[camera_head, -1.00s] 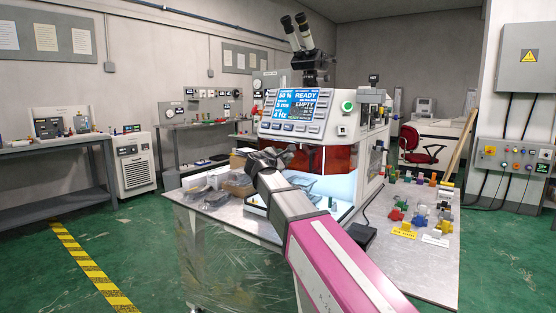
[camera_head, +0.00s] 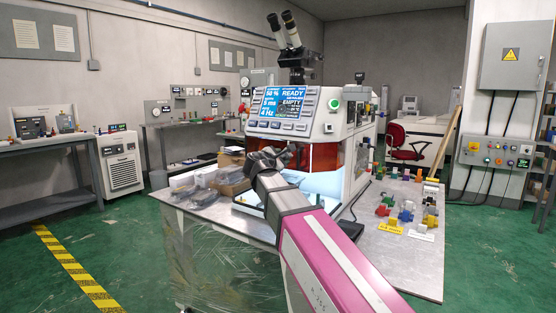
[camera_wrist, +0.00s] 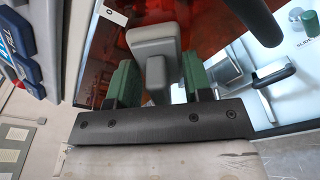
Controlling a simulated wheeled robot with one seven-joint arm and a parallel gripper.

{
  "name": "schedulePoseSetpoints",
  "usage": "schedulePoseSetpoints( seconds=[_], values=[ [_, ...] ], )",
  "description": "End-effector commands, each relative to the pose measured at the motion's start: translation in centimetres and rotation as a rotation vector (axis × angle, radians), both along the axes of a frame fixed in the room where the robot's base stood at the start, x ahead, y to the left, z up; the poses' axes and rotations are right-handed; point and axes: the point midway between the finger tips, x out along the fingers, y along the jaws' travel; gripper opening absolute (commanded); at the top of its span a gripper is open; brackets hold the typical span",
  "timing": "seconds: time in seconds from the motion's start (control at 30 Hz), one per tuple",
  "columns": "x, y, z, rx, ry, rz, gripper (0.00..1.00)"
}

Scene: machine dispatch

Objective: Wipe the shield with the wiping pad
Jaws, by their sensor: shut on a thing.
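The shield (camera_head: 325,157) is a translucent red-amber panel on the front of the machine, below its screen. It also fills the upper part of the wrist view (camera_wrist: 215,28). My gripper (camera_wrist: 158,82) has green fingers and is shut on a grey block-like piece, the wiping pad (camera_wrist: 153,42). The pad sits in front of the shield; I cannot tell whether it touches. In the head view my gripper (camera_head: 272,158) is in front of the shield's left part and hides some of it. The pad's wiping face is hidden.
The machine (camera_head: 285,110) stands on a metal table (camera_head: 395,270) with a lit opening below the shield. Clear bags (camera_head: 195,190) lie left of it. Several small coloured parts (camera_head: 405,215) and a dark pedal-like box (camera_head: 350,229) are at the right.

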Motion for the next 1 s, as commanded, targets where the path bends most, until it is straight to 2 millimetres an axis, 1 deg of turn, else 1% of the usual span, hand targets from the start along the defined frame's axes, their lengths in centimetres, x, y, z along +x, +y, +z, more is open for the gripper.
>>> schedulePoseSetpoints(
  seconds=[0.17, 0.5, 0.77, 1.0],
  values=[
    [0.5, 0.6, 0.1, 0.000, -0.001, 0.001, 0.27],
    [1.8, 2.9, 0.1, -0.001, 0.000, 0.001, 0.27],
    [2.0, 3.5, 0.1, -0.002, -0.001, 0.000, 0.27],
    [2.8, 5.1, 0.1, -0.001, -0.001, 0.001, 0.27]
  ],
)
